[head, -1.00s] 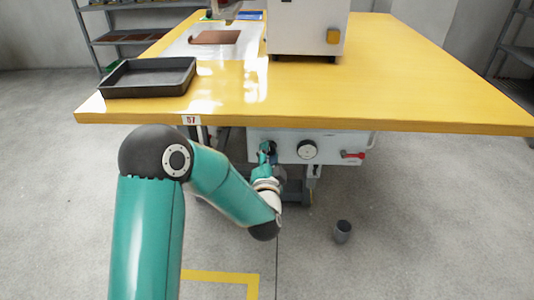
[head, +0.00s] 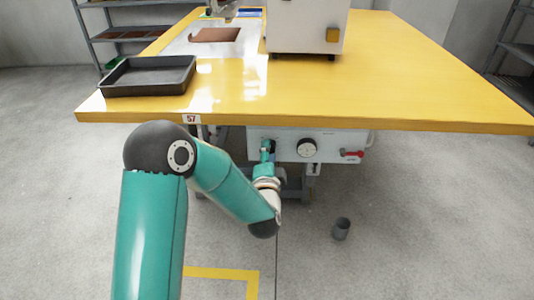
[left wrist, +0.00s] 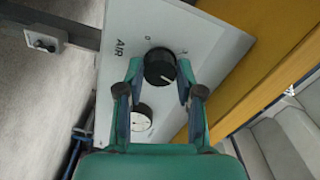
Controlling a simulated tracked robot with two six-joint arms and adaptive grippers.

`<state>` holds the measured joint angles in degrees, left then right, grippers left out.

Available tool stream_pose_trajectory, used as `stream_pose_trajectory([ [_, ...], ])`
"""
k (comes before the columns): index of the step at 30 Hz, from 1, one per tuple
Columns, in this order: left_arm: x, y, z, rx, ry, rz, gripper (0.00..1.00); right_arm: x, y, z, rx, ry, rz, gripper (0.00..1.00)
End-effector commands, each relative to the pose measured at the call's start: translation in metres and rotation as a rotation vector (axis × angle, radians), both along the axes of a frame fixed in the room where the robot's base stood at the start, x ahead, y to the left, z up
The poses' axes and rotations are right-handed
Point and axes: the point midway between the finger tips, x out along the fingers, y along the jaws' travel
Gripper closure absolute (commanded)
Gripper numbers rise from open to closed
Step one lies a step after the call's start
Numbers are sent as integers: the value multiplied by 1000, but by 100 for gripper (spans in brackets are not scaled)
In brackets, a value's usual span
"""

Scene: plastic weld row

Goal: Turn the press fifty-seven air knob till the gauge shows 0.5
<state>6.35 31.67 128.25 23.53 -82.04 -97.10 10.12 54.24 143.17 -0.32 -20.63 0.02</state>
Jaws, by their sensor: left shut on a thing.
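The black air knob (left wrist: 160,67) with a white pointer line sits on a light panel marked "AIR" and "0" in the left wrist view. My left gripper (left wrist: 160,68) is shut on it, one finger on each side. In the head view this gripper (head: 267,149) reaches the panel (head: 330,137) under the table edge and mostly hides the knob. The round white gauge (head: 307,148) is right of the knob. It also shows in the left wrist view (left wrist: 141,118), partly behind a finger. Its reading is too small to tell. My right gripper is not in view.
The yellow table (head: 400,80) overhangs the panel and bears a black tray (head: 148,77) and the white press (head: 300,27).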

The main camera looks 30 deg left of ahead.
Motion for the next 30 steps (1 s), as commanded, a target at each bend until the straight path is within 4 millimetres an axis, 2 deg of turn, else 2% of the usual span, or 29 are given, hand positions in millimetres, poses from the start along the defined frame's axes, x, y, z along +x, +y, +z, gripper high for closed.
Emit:
stream_pose_trajectory([
  [1,0,-3,-3,-2,7,-8,59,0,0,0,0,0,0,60],
  [5,0,-2,-2,-2,6,-6,39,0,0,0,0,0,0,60],
  [17,-5,-4,-1,-2,4,-3,39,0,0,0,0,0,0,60],
  [30,-58,-37,-2,-2,5,-6,39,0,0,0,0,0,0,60],
])
